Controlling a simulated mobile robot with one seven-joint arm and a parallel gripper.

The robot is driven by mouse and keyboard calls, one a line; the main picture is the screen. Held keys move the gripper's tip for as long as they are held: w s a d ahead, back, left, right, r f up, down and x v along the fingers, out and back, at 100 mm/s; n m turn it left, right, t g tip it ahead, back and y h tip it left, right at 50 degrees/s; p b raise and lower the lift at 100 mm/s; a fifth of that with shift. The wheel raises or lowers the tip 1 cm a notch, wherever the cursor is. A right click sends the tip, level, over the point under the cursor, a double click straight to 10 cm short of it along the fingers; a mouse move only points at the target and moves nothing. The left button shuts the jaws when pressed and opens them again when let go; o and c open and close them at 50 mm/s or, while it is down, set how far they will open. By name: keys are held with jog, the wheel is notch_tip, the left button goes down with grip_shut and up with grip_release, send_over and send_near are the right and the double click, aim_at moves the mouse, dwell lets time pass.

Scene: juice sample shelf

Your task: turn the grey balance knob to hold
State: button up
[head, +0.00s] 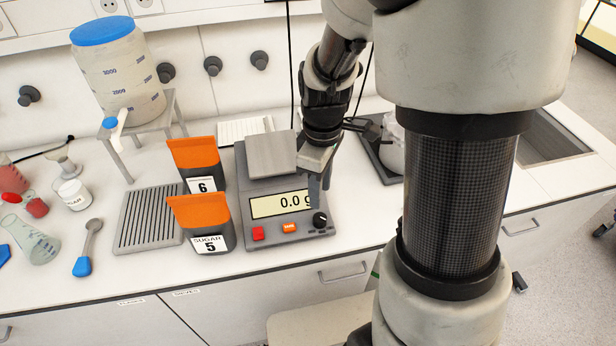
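The balance (330,240) stands on the bench with a square metal pan (270,155) and a display reading 0.0 g. Its dark grey knob (320,219) is at the front right corner of the panel, right of a red button (258,233) and an orange button (289,227). The markings around the knob are too small to read. My gripper (319,202) points down over the right side of the balance, its fingertips just behind and above the knob. I cannot tell whether they touch it, or how far apart they are.
Two orange-topped sugar pouches, labelled 6 (194,158) and 5 (199,212), stand close left of the balance by a ribbed grey rack (140,222). A blue-lidded tank (118,75) sits on a stand behind. A blue-handled spoon (88,245) lies left. The bench's front edge is clear.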

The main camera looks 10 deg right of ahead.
aim_at(319, 217)
notch_tip(319, 217, down, 10)
jog(key=shift+r+b, duration=0.25)
jog(key=shift+b, duration=0.05)
jog(key=c, duration=0.8)
